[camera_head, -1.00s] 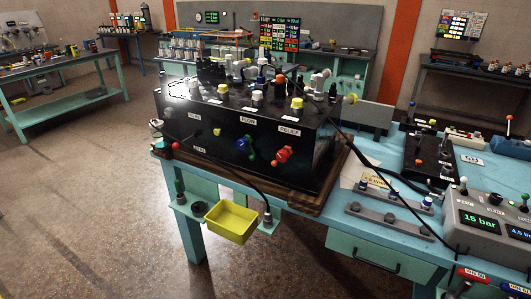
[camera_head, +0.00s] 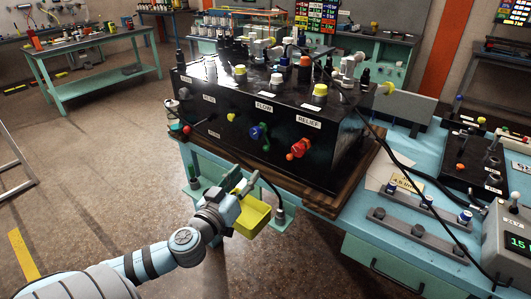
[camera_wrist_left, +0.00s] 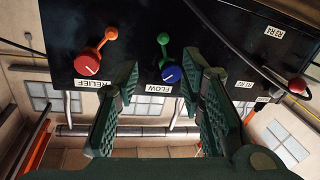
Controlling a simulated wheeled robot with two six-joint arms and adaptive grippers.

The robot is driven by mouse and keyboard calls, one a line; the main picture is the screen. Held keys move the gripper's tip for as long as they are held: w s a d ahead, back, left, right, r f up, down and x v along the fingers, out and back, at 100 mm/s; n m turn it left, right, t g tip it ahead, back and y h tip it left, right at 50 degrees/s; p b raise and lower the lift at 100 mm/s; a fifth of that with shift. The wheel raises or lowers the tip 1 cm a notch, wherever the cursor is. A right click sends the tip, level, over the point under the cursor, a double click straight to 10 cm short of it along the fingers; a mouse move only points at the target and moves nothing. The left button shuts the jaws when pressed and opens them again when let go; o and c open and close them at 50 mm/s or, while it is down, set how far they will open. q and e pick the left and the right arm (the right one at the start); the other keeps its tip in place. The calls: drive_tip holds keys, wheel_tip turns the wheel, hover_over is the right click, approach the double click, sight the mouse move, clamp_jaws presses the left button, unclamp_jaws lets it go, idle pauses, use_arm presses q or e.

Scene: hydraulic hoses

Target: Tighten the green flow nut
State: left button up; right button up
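The green flow nut (camera_head: 265,144) is on the front of the black hydraulic box, beside the blue knob (camera_head: 257,131) under the FLOW label. In the left wrist view, which looks upside down, the green nut (camera_wrist_left: 162,39) is joined by a short green stem to the blue knob (camera_wrist_left: 172,74). My left gripper (camera_head: 240,184) is below and in front of the box, apart from it. In the wrist view its two dark green fingers (camera_wrist_left: 171,82) are spread, with nothing between them, and frame the flow knob. My right gripper is in neither view.
The red relief knob (camera_head: 303,147) with its orange nut sits right of the flow knob. A yellow bin (camera_head: 250,222) hangs below the table, partly behind my left gripper. Black hoses (camera_head: 402,165) run over the box's right side.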

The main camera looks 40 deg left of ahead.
sight(265, 150)
use_arm(q)
drive_tip(key=p+x, duration=0.2)
drive_tip(key=x, duration=1)
drive_tip(key=shift+w+a, duration=0.1)
drive_tip(key=shift+a, duration=0.1)
drive_tip(key=shift+w+f, duration=0.1)
drive_tip(key=shift+w, duration=0.3)
drive_tip(key=shift+a, duration=0.1)
drive_tip(key=shift+s, duration=0.1)
